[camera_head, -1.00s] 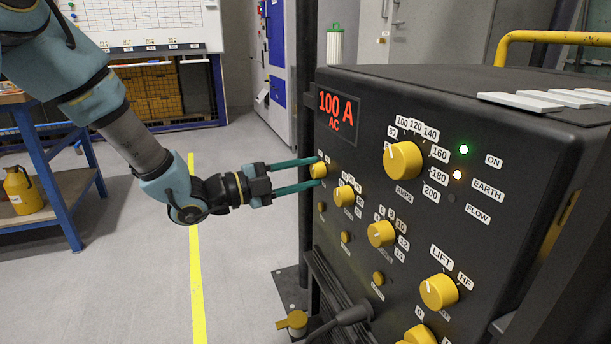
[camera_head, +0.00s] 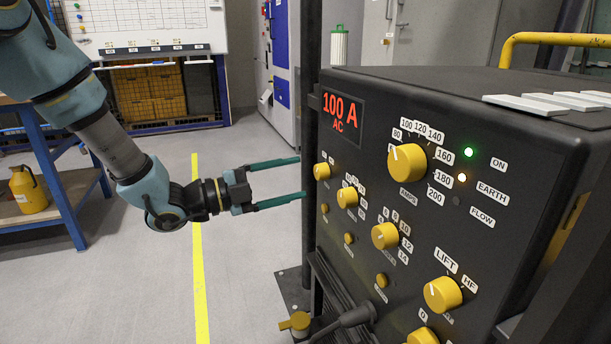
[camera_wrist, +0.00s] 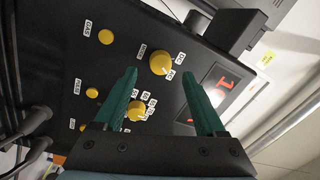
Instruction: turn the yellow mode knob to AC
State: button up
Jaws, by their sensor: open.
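The yellow mode knob (camera_head: 321,171) sits at the upper left of the black panel, below the red display (camera_head: 342,112), which reads "100 A AC". My gripper (camera_head: 302,178) is open and empty, a little to the left of the knob and apart from it. In the wrist view the mode knob (camera_wrist: 160,63) shows just beyond the fingertips, between the two green fingers in the picture. Small white labels stand beside it. Its pointer is too small to read surely.
Another yellow knob (camera_head: 347,197) stands close to the lower right of the mode knob. The large amps knob (camera_head: 407,162) and several other knobs and buttons share the panel. A dark post (camera_head: 311,60) rises behind the panel's left edge. The floor left of it is clear.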

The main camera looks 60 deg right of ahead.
jog(key=v, duration=0.6)
jog(key=shift+a, duration=0.2)
jog(key=shift+w, duration=0.1)
